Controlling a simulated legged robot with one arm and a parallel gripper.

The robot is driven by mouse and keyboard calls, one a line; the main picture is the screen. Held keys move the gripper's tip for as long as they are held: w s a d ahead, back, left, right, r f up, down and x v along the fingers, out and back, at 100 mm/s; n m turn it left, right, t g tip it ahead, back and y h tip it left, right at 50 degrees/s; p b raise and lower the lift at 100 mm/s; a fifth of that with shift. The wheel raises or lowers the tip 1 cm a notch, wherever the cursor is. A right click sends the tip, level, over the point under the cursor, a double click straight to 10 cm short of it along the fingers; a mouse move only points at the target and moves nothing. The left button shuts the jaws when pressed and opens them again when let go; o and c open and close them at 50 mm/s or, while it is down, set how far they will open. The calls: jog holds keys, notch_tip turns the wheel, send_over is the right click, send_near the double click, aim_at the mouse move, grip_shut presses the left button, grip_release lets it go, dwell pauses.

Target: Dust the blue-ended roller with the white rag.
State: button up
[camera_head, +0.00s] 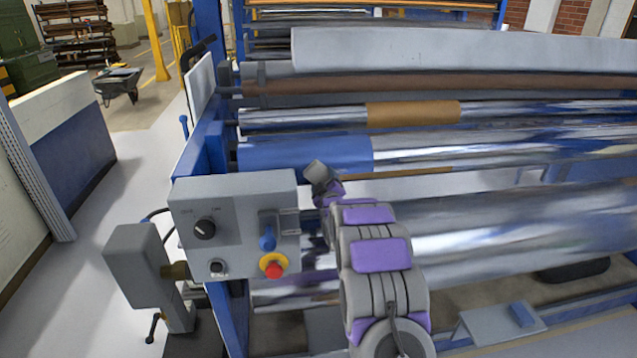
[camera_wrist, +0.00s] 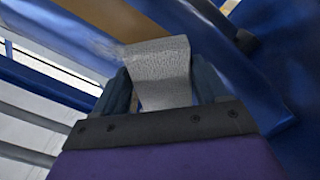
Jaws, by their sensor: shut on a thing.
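The blue-ended roller (camera_head: 275,155) is a shiny metal roller with a wide blue band at its left end, lying across the machine. My gripper (camera_head: 324,184) is at the front of the blue band, near its right part. It is shut on the rag (camera_head: 318,171), which looks pale grey-white. In the wrist view the rag (camera_wrist: 160,72) sticks out between the two dark fingers of my gripper (camera_wrist: 163,90), and the blue surface (camera_wrist: 215,45) lies beyond it. The rag appears at or against the blue band; I cannot tell whether it touches.
A roller with a tan band (camera_head: 413,112) and a brown roller (camera_head: 400,84) lie behind. A grey control box (camera_head: 235,215) with a red button (camera_head: 273,270) stands left of my arm. A large metal roller (camera_head: 520,215) lies lower right. Open floor (camera_head: 110,220) is at left.

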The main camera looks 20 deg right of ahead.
aim_at(350, 174)
jog(key=shift+s+d+r+p, duration=0.1)
jog(key=shift+s+d+p, duration=0.25)
jog(key=shift+d, duration=1.15)
jog(key=shift+s+d+f+p, duration=0.15)
jog(key=shift+s+d, duration=0.25)
jog(key=shift+d, duration=1.05)
jog(key=shift+s+d+r+p, duration=0.15)
jog(key=shift+s+d+p, duration=0.25)
jog(key=shift+d, duration=1.1)
jog(key=shift+s+d, duration=0.1)
jog(key=shift+d, duration=0.05)
jog(key=shift+w+a+b, duration=0.3)
jog(key=shift+a+b, duration=0.2)
jog(key=shift+a, duration=0.45)
jog(key=shift+w+a+b, duration=0.3)
jog(key=shift+a+b, duration=0.25)
jog(key=shift+a, duration=0.45)
jog(key=shift+w+a+b, duration=0.3)
jog(key=shift+a+b, duration=0.2)
jog(key=shift+a, duration=0.45)
jog(key=shift+w+a+b, duration=0.25)
jog(key=shift+a, duration=0.7)
jog(key=shift+w+a+b, duration=0.2)
jog(key=shift+w+a, duration=0.05)
jog(key=shift+a, duration=0.75)
jog(key=shift+w+a+b, duration=0.25)
jog(key=shift+a, duration=0.7)
jog(key=shift+s, duration=0.1)
